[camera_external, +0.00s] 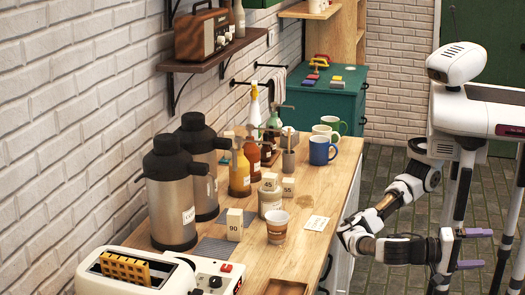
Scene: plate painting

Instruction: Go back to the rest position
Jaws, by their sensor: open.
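My gripper (474,248) is at the right, beside my body and clear of the wooden counter (345,185). My arm is folded, with its bend close to the counter's front edge. Two purple fingers point right, one above the other, with a wide gap between them. My gripper is open, and I see nothing held between the fingers. My own legs stand around and behind the gripper.
The counter holds two metal dispensers (170,205), a paper cup (277,228), sauce bottles (240,175), mugs (320,150) and a toaster (140,272). A card (316,223) lies near the edge. A green cabinet (330,103) stands behind. Tiled floor (385,170) is open between.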

